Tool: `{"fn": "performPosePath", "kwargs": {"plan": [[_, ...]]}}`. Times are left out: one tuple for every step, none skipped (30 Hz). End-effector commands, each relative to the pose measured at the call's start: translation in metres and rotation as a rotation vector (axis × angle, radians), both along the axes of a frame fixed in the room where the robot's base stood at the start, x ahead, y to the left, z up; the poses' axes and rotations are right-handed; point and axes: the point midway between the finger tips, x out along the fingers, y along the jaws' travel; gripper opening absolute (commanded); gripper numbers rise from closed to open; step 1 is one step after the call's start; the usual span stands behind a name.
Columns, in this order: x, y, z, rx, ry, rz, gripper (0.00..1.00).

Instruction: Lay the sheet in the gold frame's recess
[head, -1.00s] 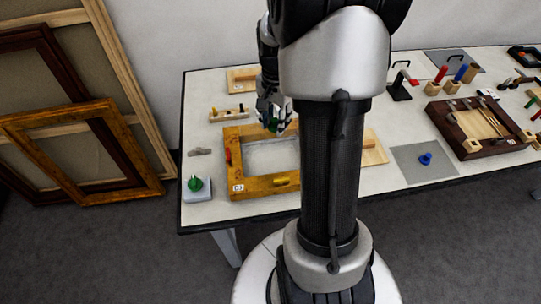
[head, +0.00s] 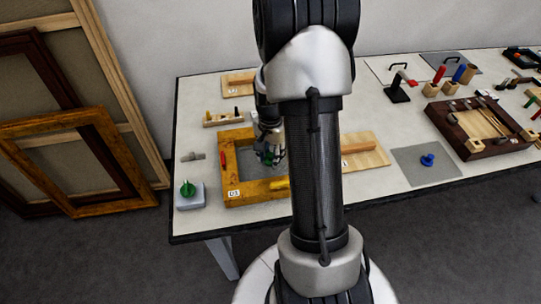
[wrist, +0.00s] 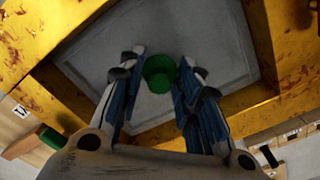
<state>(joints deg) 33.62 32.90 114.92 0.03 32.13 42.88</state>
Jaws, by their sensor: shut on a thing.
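The gold frame (head: 231,194) lies flat on the table, partly hidden by my arm. My gripper (head: 268,152) is low over its opening. In the wrist view my gripper (wrist: 160,88) is shut on a green knob (wrist: 160,75), with a finger on each side. Below the knob is the grey sheet (wrist: 218,45), with a pale line along its edges. The sheet shows inside the opening of the gold frame (wrist: 290,45), turned slightly relative to its bars. I cannot tell whether it touches the recess floor.
Red and yellow tabs (head: 279,184) sit on the frame. A pale block with a green knob (head: 188,191) stands left of it. A wooden board (head: 365,150) and a grey plate with a blue knob (head: 420,168) lie right. Picture frames (head: 85,160) lean at left.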

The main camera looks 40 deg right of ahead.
Motion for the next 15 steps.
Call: {"fn": "performPosePath", "kwargs": {"plan": [[0.0002,-0.0001,0.0012,-0.001,-0.001,0.0,0.05],[0.0002,-0.0001,0.0012,-0.001,0.0,0.0,0.05],[0.0002,-0.0001,0.0011,0.0,0.0,0.0,0.05],[0.0001,-0.0001,0.0006,0.0,0.0,0.0,0.05],[0.0001,-0.0001,-0.0003,0.0,0.0,0.0,0.05],[0.0001,-0.0001,-0.0019,0.0,0.0,0.0,0.05],[0.0001,-0.0001,-0.003,0.0,0.0,0.0,0.05],[0.0,0.0,-0.0026,0.0,0.0,0.0,0.33],[0.0,0.0,-0.0022,0.0,0.0,0.0,0.36],[0.0,0.0,-0.0021,0.0,0.0,0.0,0.38],[0.0,0.0,-0.0021,0.0,0.0,0.0,0.4],[-0.0001,0.0,-0.0021,0.0,0.0,0.0,0.42],[-0.0001,0.0001,-0.0021,0.0,0.0,0.0,0.44],[-0.0001,0.0001,-0.0021,0.0,0.0,0.0,0.46],[-0.0001,0.0001,-0.0021,0.0,0.0,0.0,0.49]]}}
